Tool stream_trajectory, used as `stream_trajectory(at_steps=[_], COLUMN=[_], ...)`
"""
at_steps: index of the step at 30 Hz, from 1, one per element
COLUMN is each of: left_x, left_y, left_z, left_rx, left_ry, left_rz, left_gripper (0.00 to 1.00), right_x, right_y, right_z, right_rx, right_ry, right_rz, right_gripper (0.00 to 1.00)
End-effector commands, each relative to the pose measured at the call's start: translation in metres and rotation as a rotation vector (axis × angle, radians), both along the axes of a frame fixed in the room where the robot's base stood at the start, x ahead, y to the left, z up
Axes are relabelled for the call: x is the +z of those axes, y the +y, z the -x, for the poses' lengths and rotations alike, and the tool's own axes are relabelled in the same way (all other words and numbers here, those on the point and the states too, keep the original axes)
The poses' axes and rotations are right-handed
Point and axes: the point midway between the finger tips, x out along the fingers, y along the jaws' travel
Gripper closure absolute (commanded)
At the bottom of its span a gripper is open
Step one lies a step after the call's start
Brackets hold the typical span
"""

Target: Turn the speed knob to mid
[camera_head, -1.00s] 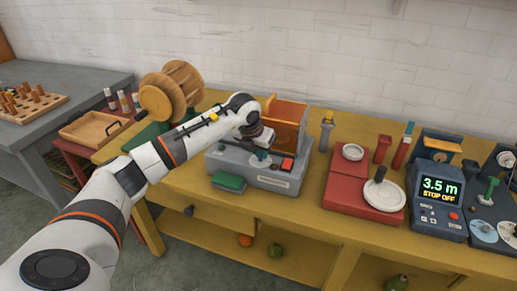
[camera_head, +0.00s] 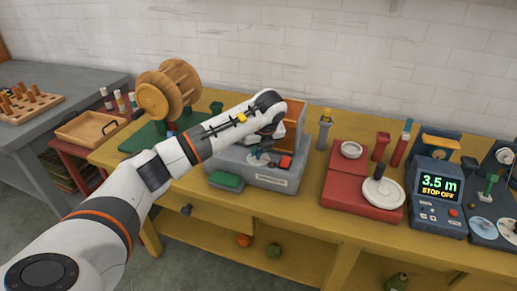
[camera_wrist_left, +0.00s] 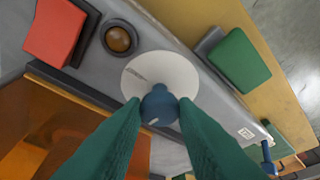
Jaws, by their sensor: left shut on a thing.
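The blue speed knob (camera_wrist_left: 159,104) stands on a round white dial (camera_wrist_left: 150,69) on top of the grey machine (camera_head: 226,163). My left gripper (camera_wrist_left: 160,113) is shut on the knob, one green finger on each side. A short white mark shows on the knob's near side in the left wrist view, and small dark print shows on the dial. Which setting the mark points to cannot be read. In the head view my left gripper (camera_head: 259,150) reaches down to the machine's top, and the knob is mostly hidden there. My right gripper is not in view.
A red switch (camera_head: 285,162) and a dark round button (camera_wrist_left: 119,39) sit beside the dial. A green pad (camera_head: 226,181) is at the machine's front left, a wooden box (camera_head: 295,112) behind. A red scale (camera_head: 352,199) and a display unit (camera_head: 438,197) stand to the right.

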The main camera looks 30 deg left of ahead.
Motion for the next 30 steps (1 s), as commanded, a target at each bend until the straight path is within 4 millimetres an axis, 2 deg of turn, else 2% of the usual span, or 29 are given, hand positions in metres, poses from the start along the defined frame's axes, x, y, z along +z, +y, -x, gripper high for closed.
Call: stream_trajectory(at_steps=[9,23,24,27,30], left_x=[0.0004,0.0006,0.0006,0.0004,0.0003], left_y=[-0.0006,-0.0004,-0.0005,-0.0005,-0.0005], left_z=[-0.0011,-0.0011,-0.0011,-0.001,-0.001], left_rx=[0.095,0.106,0.106,0.106,0.106], left_ry=[-0.001,-0.002,-0.002,-0.002,-0.001], left_rz=[0.001,0.001,0.001,0.001,0.0], left_gripper=[0.97,0.97,0.71,0.54,0.52], right_x=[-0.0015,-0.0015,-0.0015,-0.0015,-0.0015], right_y=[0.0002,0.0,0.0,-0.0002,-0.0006], right_z=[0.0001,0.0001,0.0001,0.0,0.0], right_rx=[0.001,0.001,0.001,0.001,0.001], right_ry=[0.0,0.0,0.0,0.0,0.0], right_rz=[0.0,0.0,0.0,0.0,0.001], right_gripper=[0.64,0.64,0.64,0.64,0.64])
